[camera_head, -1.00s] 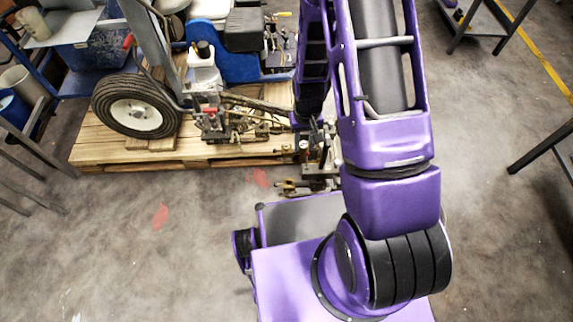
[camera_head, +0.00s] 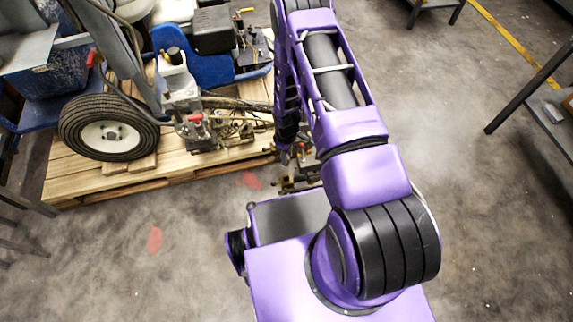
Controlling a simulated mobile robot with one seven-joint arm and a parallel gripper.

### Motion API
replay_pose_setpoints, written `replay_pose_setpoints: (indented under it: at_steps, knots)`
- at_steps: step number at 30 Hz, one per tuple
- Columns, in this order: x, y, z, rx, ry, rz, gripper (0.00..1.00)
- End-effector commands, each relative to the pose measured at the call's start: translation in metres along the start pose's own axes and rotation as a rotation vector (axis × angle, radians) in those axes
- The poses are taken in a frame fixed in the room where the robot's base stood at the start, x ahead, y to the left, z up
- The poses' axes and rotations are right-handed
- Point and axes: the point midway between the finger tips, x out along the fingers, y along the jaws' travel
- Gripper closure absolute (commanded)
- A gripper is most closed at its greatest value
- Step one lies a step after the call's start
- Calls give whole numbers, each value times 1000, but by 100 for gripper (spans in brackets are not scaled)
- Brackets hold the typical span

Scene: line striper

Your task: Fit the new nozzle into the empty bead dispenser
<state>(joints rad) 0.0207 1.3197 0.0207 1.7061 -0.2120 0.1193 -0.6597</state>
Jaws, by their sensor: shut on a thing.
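The line striper stands on a wooden pallet (camera_head: 100,187) at the upper left, with a black-tyred wheel (camera_head: 110,131) and a cluster of brass and dark metal fittings (camera_head: 232,131) low on its right side. More dark and brass fittings (camera_head: 300,178) sit just beyond my purple base. My gripper (camera_head: 287,152) shows only as a small dark tip at the lower end of my forearm, close above these fittings. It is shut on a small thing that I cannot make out. I cannot tell the new nozzle or the empty bead dispenser apart from the other fittings.
A blue bin (camera_head: 42,85) and a rack stand at the left edge. A dark-legged table (camera_head: 550,110) is at the right edge. Red marks (camera_head: 155,240) lie on the grey floor (camera_head: 100,280). Floor at lower left and right of my arm is clear.

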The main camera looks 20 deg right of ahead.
Motion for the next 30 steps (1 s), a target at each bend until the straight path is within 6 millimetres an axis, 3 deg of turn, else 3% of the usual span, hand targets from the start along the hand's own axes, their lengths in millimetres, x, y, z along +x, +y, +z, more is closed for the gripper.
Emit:
replay_pose_setpoints:
  at_steps: [1, 6, 17, 30]
  knots:
    - [19, -1, 0, -52, 0, -3, 100]
    - [46, -1, 0, -171, 4, -3, 100]
    - [65, -1, 0, -194, 5, -3, 100]
    - [103, -1, -1, -192, 5, -2, 100]
